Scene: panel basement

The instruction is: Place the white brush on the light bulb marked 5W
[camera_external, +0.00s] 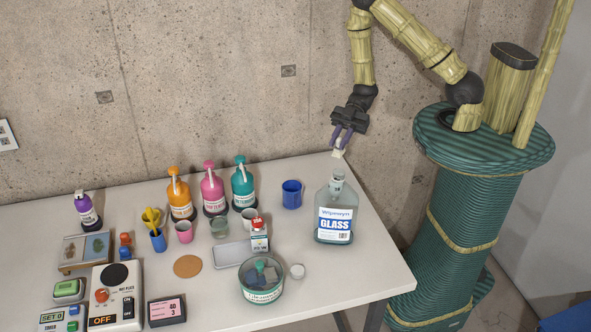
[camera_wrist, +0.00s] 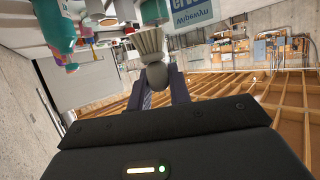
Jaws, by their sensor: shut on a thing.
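My gripper (camera_external: 343,139) is shut on a small pale brush (camera_external: 338,153) and holds it in the air above the table's back right edge, just above and behind the clear glass-cleaner bottle. In the wrist view, the brush (camera_wrist: 149,42) has beige bristles and a round grey handle end, between my purple fingers (camera_wrist: 155,92). The bristles point away from my gripper. I cannot make out a light bulb marked 5W; a small red-and-white box (camera_external: 259,237) stands by the grey tray, but its print is too small to read.
The glass-cleaner bottle (camera_external: 335,212) stands at the table's right. The table (camera_external: 350,278) is clear at front right.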

